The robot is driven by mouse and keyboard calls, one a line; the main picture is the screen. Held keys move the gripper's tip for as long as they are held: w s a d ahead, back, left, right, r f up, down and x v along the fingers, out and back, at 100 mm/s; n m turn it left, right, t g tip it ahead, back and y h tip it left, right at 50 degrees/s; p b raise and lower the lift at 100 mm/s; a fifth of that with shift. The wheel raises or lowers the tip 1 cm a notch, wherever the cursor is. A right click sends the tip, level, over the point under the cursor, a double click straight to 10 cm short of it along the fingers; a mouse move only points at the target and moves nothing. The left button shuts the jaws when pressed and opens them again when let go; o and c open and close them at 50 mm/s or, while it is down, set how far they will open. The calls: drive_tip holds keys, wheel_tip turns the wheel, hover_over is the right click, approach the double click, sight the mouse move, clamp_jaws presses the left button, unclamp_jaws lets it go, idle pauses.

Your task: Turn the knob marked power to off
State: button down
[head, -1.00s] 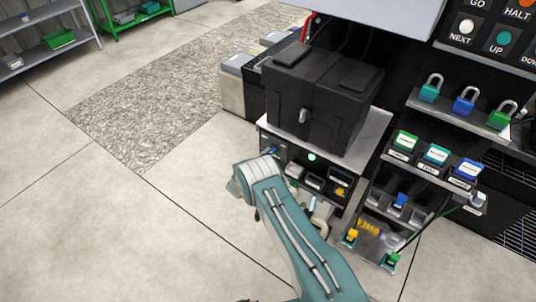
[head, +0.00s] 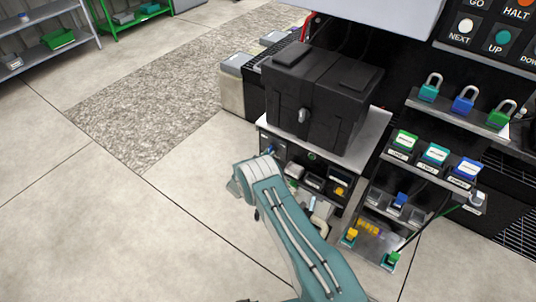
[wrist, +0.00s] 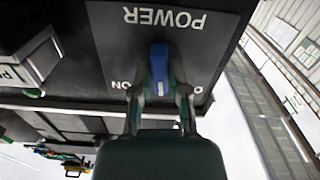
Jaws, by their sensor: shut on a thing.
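The blue power knob (wrist: 158,63) sits on a dark panel (wrist: 112,42), under the white word POWER, which appears upside down in the wrist view. My gripper (wrist: 160,92) is shut on the knob, one finger on each side. The knob's pale pointer line runs down the picture and leans slightly right. The ON mark is to the left of the fingers. Part of another mark shows to the right, mostly hidden by a finger. In the head view my arm hides the gripper. A small indicator lamp (head: 312,155) on the cabinet front is dark.
A black case (head: 318,98) stands on the light cabinet top (head: 368,140) above the panel. Padlocks (head: 465,100) and label boxes (head: 434,156) are on shelves to the right. The floor (head: 140,225) to the left is clear.

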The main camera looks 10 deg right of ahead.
drive_tip(key=n, duration=0.4)
drive_tip(key=shift+w+r, duration=0.1)
drive_tip(key=shift+w, duration=0.05)
drive_tip(key=shift+n, duration=1.7)
drive_tip(key=shift+a, duration=0.1)
drive_tip(key=c, duration=0.6)
unclamp_jaws()
drive_tip(key=v, duration=1.2)
